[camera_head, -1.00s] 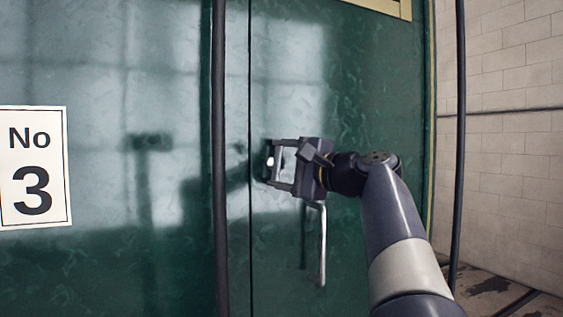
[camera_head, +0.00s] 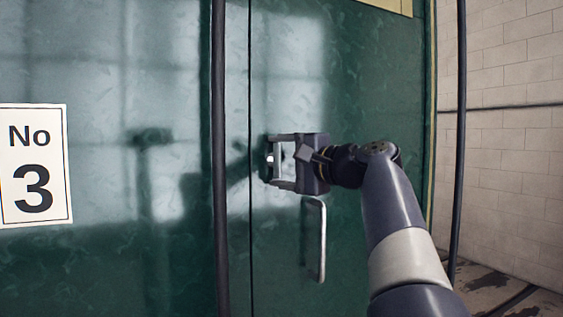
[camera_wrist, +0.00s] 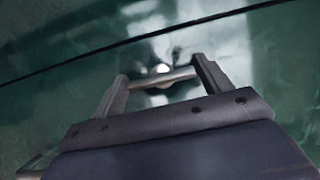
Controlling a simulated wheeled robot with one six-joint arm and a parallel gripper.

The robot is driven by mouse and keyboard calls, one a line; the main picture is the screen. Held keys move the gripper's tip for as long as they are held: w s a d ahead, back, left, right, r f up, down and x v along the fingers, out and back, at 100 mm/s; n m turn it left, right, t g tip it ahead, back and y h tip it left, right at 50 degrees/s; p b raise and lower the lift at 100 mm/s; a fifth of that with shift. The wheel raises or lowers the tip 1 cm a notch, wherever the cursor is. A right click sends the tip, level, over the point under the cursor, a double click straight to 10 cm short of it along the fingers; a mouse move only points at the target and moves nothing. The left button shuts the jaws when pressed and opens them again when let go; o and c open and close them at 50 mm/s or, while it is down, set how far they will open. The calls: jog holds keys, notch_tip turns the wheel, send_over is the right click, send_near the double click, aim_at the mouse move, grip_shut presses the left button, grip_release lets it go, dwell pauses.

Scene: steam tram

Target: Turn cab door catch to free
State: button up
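The cab door catch is a pale bar (camera_head: 278,160) with a bright round hub (camera_head: 270,158) on the green door. The bar stands nearly upright in the head view. My gripper (camera_head: 272,161) reaches in from the right, one finger above the hub and one below. In the wrist view the catch bar (camera_wrist: 165,79) spans the gap between the two fingers of my gripper (camera_wrist: 158,76) and appears to meet both. The bright hub (camera_wrist: 160,68) shows just beyond the bar. The catch's base is partly hidden by the fingers and shadow.
A pale upright grab handle (camera_head: 320,240) sits on the door just below my gripper. A dark vertical rail (camera_head: 219,160) stands left of the door seam. A "No 3" plate (camera_head: 34,165) is at far left. A tiled wall (camera_head: 515,150) is at right.

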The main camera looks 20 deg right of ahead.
jog(key=shift+o, duration=1.4)
jog(key=b+v, duration=0.2)
jog(key=v, duration=0.9)
jog(key=shift+b, duration=0.4)
jog(key=shift+w, duration=0.1)
jog(key=p+x, duration=0.3)
jog(key=x, duration=0.7)
jog(key=shift+w+a+r, duration=0.1)
jog(key=shift+w+a, duration=0.1)
jog(key=shift+w, duration=0.15)
